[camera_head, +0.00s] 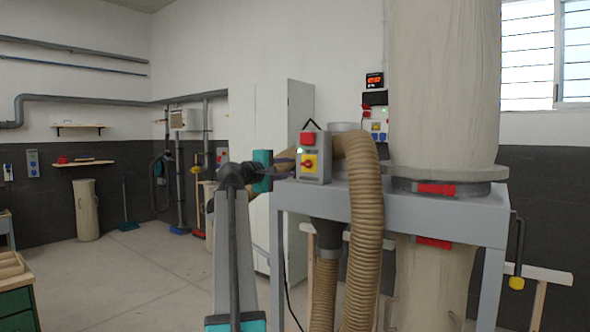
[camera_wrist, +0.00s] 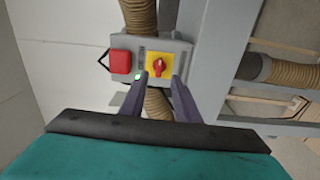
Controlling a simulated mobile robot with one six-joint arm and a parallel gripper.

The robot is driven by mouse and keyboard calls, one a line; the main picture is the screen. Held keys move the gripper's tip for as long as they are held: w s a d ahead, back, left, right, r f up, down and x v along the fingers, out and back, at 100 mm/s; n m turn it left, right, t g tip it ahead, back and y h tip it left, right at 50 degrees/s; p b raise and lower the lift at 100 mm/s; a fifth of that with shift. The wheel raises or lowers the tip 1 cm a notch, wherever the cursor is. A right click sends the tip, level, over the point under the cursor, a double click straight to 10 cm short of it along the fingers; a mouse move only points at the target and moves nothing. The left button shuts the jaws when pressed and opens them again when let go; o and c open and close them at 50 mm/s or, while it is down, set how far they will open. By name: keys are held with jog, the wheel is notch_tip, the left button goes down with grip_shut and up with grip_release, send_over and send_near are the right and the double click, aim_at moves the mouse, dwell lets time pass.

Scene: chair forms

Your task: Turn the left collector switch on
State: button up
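A grey switch box (camera_head: 324,165) stands on the collector's grey frame, left of the large cloth bag. It bears a red rotary knob (camera_wrist: 157,66) on a yellow plate (camera_wrist: 150,57), a red block (camera_wrist: 120,62) and a small green light that looks lit. My gripper (camera_head: 284,163) reaches toward the box's front from the left. In the wrist view my gripper (camera_wrist: 162,80) is open, its two dark fingers apart, with the knob just beyond and between their tips. Contact with the knob cannot be told. The knob's exact setting is too small to read.
A ribbed beige hose (camera_head: 364,220) arches down close to the box's right. The large cloth bag (camera_head: 443,80) stands on the grey frame (camera_head: 420,208). Behind are a wall unit with a red display (camera_head: 374,80) and a white cabinet (camera_head: 262,120). Open floor lies left.

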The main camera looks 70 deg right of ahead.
jog(key=v, duration=0.3)
jog(key=shift+w+a, duration=0.1)
jog(key=shift+a, duration=0.25)
